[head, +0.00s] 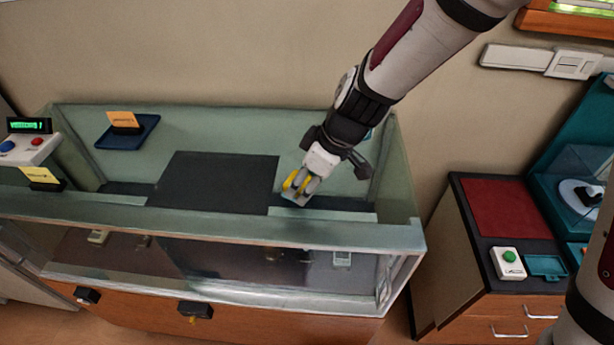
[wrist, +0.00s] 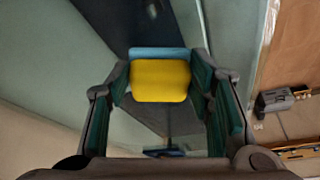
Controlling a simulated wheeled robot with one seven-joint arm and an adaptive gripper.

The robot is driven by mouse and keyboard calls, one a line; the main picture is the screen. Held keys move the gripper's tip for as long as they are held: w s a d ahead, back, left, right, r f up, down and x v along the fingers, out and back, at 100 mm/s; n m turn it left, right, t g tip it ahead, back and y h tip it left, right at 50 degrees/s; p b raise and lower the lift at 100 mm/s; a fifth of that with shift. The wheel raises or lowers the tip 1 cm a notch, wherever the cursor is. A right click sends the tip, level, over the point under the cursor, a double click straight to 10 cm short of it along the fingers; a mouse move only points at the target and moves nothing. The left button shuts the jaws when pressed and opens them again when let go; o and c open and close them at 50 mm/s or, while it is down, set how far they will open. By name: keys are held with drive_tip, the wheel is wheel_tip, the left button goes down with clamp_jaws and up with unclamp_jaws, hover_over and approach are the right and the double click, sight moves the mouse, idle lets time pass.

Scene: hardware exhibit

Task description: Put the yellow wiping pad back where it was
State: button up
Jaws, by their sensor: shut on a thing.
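The yellow wiping pad (wrist: 160,80), with a light blue layer along its far edge, sits between my two fingers in the wrist view. My gripper (head: 298,189) is shut on it. In the head view my gripper reaches down over the right part of the green-walled display case (head: 240,228), with bits of yellow showing at its fingers. Most of the pad is hidden there by the fingers. I cannot tell whether the pad touches any surface below.
A dark panel (head: 215,181) lies left of my gripper. A dark blue tray (head: 145,136) with an orange card (head: 123,119) is farther left. The case's glass front holds small items. A red-topped cabinet (head: 505,209) with a green-button box (head: 508,262) stands right.

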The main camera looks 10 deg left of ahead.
drive_tip(key=shift+f, duration=0.15)
drive_tip(key=shift+f, duration=0.1)
drive_tip(key=o, duration=1.1)
drive_tip(key=shift+o, duration=0.2)
drive_tip(key=shift+d+r, duration=0.15)
drive_tip(key=shift+r, duration=0.4)
drive_tip(key=b+v, duration=0.1)
drive_tip(key=v, duration=1)
drive_tip(key=shift+r, duration=0.15)
